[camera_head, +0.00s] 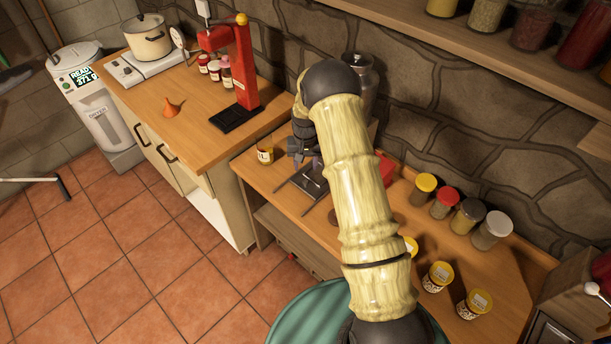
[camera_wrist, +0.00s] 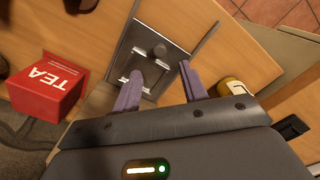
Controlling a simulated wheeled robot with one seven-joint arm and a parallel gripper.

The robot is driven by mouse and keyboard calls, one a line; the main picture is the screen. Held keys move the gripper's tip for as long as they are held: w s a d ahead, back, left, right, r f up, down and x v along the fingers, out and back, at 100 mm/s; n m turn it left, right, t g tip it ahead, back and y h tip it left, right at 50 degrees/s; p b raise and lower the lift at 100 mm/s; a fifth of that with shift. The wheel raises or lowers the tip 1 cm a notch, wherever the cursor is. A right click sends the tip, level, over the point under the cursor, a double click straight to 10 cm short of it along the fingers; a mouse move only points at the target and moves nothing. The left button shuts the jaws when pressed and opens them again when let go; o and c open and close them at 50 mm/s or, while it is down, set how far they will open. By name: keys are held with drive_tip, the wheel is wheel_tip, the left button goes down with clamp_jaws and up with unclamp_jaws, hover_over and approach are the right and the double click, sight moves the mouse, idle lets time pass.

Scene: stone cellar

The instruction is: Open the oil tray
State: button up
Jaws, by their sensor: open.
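In the head view the panel (camera_head: 308,186) sits on the bench, partly hidden by my arm. My gripper (camera_wrist: 160,70) is open, its two purple fingers apart and pointing toward the panel. The left finger overlaps the panel's lower part in the picture; contact cannot be told. In the head view my gripper (camera_head: 312,160) is over the bench, mostly hidden.
A red tea box (camera_wrist: 48,85) stands left of the panel in the wrist view. A yellow-lidded jar (camera_wrist: 232,87) is to the right. A red press (camera_head: 240,65) stands on the left counter. Several spice jars (camera_head: 468,214) line the bench's right side.

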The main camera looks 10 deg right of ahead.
sight(305, 180)
wheel_tip(305, 180, down, 8)
drive_tip(key=shift+r+p, duration=0.1)
drive_tip(key=shift+p, duration=0.85)
clamp_jaws()
